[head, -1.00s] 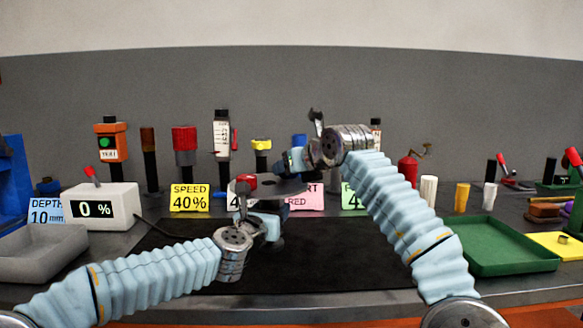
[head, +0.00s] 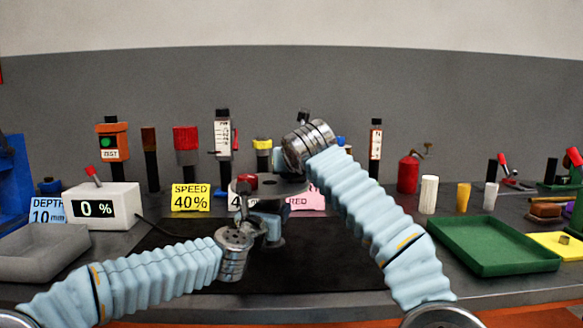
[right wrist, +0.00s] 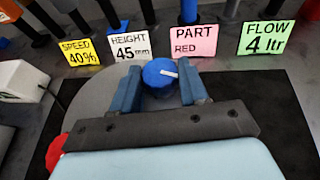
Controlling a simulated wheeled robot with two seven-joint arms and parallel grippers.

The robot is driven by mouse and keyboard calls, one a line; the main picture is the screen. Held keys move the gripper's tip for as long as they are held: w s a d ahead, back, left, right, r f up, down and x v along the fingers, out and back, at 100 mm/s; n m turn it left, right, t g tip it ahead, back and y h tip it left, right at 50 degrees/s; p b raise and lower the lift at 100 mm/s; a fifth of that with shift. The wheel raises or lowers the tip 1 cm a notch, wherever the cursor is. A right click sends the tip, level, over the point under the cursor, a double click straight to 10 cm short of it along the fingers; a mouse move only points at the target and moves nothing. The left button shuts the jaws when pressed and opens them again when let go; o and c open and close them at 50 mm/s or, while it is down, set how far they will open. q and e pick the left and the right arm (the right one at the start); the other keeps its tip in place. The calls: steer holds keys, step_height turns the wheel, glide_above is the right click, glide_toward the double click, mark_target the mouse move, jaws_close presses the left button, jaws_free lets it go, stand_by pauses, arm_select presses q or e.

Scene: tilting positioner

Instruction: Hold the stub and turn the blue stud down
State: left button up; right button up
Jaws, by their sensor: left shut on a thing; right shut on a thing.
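The positioner's grey round plate (head: 283,187) stands over the dark mat. It carries a red stud (head: 246,180) at its left, which also shows in the right wrist view (right wrist: 56,152). The blue stud (right wrist: 160,72) has a white mark on its top and sits between the fingers of my right gripper (right wrist: 160,84). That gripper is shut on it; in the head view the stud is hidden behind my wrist. My left gripper (head: 268,228) is low at the positioner, below the plate, and shut on the stub, which its fingers mostly hide.
A grey box reading 0 % (head: 101,207) and a grey tray (head: 40,252) are at the left. A green tray (head: 492,245) is at the right. Cards such as the yellow speed card (head: 190,197) and several posts stand behind the positioner. The black mat (head: 320,268) is clear in front.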

steer(key=shift+m+h, duration=1.1)
steer(key=shift+h, duration=0.2)
steer(key=o, duration=1.1)
steer(key=shift+a, duration=0.1)
steer(key=shift+s, duration=0.1)
steer(key=v, duration=1.1)
steer(key=shift+s, duration=0.45)
